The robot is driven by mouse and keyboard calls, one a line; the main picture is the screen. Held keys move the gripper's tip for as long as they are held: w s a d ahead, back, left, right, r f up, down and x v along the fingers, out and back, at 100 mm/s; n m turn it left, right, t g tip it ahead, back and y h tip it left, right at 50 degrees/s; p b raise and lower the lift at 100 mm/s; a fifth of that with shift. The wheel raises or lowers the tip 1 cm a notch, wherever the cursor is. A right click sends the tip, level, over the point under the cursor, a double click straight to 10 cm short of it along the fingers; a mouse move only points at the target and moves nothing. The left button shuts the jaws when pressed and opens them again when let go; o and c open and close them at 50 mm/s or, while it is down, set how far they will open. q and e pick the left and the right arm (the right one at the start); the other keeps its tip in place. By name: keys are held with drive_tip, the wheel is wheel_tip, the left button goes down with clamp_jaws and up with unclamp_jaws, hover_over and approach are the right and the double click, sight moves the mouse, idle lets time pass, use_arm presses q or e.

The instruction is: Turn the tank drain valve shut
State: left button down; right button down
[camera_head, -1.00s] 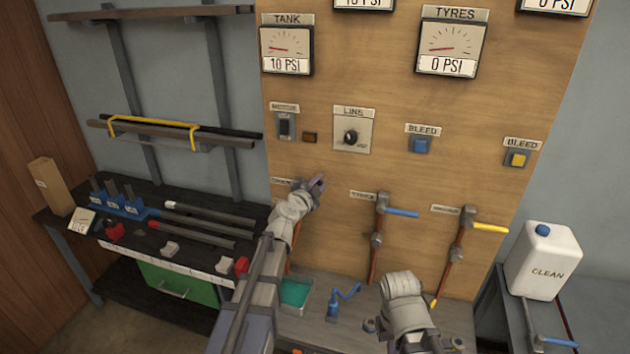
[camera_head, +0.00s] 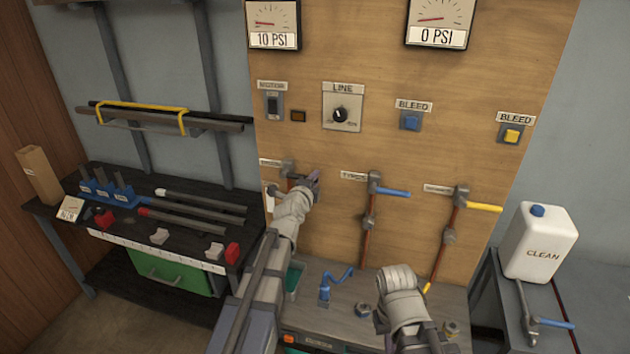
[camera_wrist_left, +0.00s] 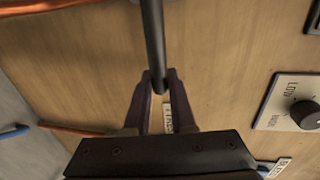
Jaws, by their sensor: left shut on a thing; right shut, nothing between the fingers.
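A valve (camera_head: 288,170) sits at the left end of the valve row on the wooden panel, under a small label too small to read. My left gripper (camera_head: 314,181) is at this valve, just right of its body. In the left wrist view my left gripper (camera_wrist_left: 160,84) is shut on a thin dark lever handle (camera_wrist_left: 152,35), which runs up out of the picture. My left wrist hides part of the valve and its pipe in the head view. My right arm shows low in the middle; its fingers are hidden.
Two more valves stand to the right, with a blue handle (camera_head: 395,192) and a yellow handle (camera_head: 485,208). The left gauge (camera_head: 273,24) reads 10 PSI. A LINE knob (camera_head: 341,114) is above. A blue crank (camera_head: 330,283) stands on the bench below.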

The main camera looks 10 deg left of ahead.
use_arm(q)
drive_tip(key=shift+f, duration=0.1)
idle(0.4)
drive_tip(key=c, duration=0.8)
unclamp_jaws()
drive_tip(key=shift+o, duration=0.2)
drive_tip(key=shift+s, duration=0.1)
drive_tip(key=s+r+p, duration=0.1)
drive_tip(key=s, duration=0.6)
drive_tip(key=shift+s+r, duration=0.25)
